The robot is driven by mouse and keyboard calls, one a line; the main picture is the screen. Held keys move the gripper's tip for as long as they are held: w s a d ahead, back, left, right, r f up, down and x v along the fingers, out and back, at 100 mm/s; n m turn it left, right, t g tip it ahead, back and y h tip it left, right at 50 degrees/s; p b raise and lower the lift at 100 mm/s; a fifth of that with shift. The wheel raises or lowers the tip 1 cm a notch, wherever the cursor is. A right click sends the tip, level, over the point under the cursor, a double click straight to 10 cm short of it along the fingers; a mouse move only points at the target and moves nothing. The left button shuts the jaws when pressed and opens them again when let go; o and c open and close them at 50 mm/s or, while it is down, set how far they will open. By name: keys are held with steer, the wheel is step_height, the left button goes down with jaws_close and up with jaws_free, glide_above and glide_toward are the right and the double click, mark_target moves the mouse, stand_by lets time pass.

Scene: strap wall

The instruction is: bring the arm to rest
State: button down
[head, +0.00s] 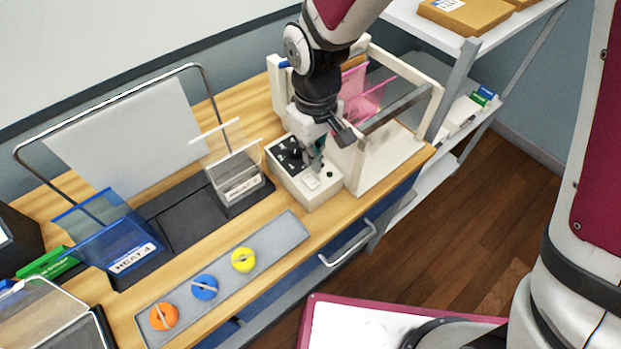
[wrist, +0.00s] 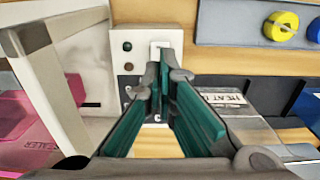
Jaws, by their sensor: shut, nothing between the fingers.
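My gripper (head: 316,163) is at the end of my arm, which reaches down over the wooden bench in the head view. Its fingers are just above or at a white control box (head: 306,191) with dark knobs, a white rocker switch and a green button. In the wrist view the gripper's teal fingers (wrist: 156,100) come together in front of the same box (wrist: 135,40). Nothing shows between them. I cannot tell whether the fingertips touch the box.
A white frame (head: 392,160) with pink panels stands right beside the box. Clear-shielded holders (head: 240,180) stand to the left. A grey strip (head: 275,232) with orange, blue and yellow knobs lies along the front edge. A shelf (head: 480,40) stands at right; open floor (head: 470,240) lies below.

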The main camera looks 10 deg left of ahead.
stand_by(0.4)
steer(key=d+r+m+t, duration=0.2)
steer(key=d+r+m, duration=0.2)
steer(key=d+r, duration=0.9)
steer(key=s+d+r+m+t, duration=0.3)
steer(key=s+d+r+m, duration=0.2)
steer(key=s+d+r, duration=0.5)
steer(key=shift+s+d+m+t+b, duration=0.35)
steer(key=shift+s+d, duration=0.15)
steer(key=shift+d, duration=0.4)
